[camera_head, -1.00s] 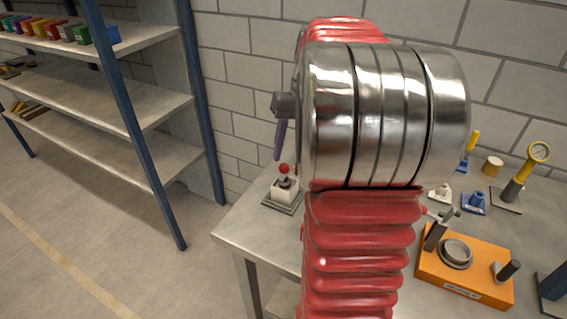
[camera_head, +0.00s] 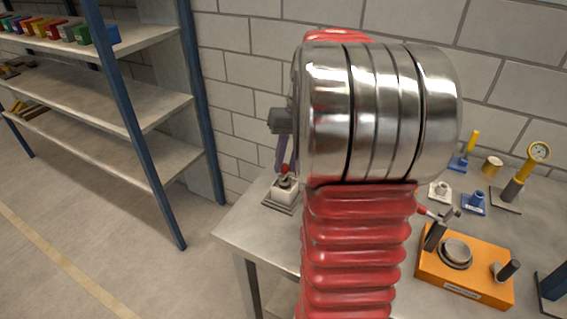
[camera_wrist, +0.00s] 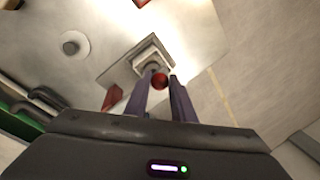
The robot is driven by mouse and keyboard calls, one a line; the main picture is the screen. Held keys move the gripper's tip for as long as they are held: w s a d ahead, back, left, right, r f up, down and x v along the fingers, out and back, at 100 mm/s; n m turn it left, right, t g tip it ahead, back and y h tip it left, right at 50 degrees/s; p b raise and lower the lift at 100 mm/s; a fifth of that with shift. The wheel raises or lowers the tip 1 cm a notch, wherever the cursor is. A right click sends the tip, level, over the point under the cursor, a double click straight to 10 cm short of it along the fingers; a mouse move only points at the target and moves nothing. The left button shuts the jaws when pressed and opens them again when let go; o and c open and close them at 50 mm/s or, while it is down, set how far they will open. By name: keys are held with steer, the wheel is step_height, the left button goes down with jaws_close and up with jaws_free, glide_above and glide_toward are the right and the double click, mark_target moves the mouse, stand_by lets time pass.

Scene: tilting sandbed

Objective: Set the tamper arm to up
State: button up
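A short lever with a red ball knob (camera_head: 285,169) stands on a white block on a grey plate at the table's left end. The wrist view shows its red ball (camera_wrist: 160,81) at my fingertips. My gripper (camera_wrist: 167,84) has two purple fingers, apart, one on each side of the ball; contact cannot be told. In the head view my gripper (camera_head: 283,153) points down at the knob, mostly hidden by my arm. An orange fixture (camera_head: 465,278) with a red-tipped lever (camera_head: 432,213) stands further right. No readable label shows which lever is the tamper arm.
The grey table (camera_head: 248,228) has bare room left of my arm. A gauge on a yellow post (camera_head: 525,172), blue and white small fixtures and a tan cylinder (camera_head: 492,165) stand at the back right. A shelf rack (camera_head: 125,110) is left; a block wall is behind.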

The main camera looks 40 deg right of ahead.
steer(key=shift+d, duration=0.1)
jaws_close()
